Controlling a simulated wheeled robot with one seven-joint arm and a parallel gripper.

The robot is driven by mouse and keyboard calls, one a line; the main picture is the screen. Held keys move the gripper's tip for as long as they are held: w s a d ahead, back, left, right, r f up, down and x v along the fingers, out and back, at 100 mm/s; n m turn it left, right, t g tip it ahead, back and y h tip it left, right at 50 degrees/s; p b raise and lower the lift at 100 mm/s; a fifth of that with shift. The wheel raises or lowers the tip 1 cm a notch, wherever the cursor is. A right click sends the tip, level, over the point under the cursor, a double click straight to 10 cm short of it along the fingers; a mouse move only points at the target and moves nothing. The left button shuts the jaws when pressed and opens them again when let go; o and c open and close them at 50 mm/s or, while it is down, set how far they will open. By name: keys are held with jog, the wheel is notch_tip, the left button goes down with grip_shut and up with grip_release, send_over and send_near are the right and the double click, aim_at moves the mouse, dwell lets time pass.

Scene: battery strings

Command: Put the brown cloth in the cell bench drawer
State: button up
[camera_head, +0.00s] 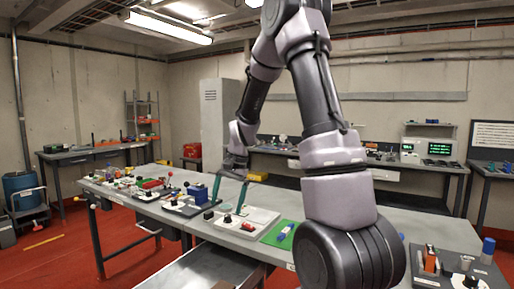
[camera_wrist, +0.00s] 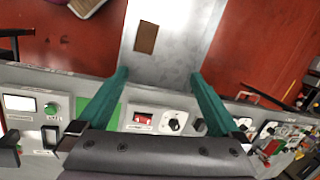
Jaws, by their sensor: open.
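A small flat brown rectangle, apparently the brown cloth (camera_wrist: 147,38), lies on the bare metal floor of the pulled-out cell bench drawer (camera_wrist: 185,35) in the wrist view. In the head view the open drawer (camera_head: 200,268) juts from the bench front at the bottom, and a bit of brown shows at the picture's lower edge. My gripper (camera_head: 229,192) is over the bench top, fingers pointing down. In the wrist view my gripper (camera_wrist: 159,75) has its two teal fingers wide apart with nothing between them. The cloth is apart from the fingers, beyond their tips.
The cell bench (camera_head: 395,222) carries panels with knobs, switches and a green mat (camera_head: 280,234) close around my gripper. A blue barrel (camera_head: 22,190) stands at far left. Other benches line the walls. Red floor is open left of the drawer.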

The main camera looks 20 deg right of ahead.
jog(key=s+r+n+t, duration=0.25)
jog(key=s+r, duration=0.65)
jog(key=r, duration=0.5)
jog(key=s+d+r+n+t, duration=0.1)
jog(key=s+r+t, duration=0.3)
jog(key=s, duration=0.9)
notch_tip(320, 180, up, 3)
jog(key=shift+d+r+n+h, duration=0.2)
jog(key=shift+n+h, duration=0.15)
jog(key=shift+h, duration=0.05)
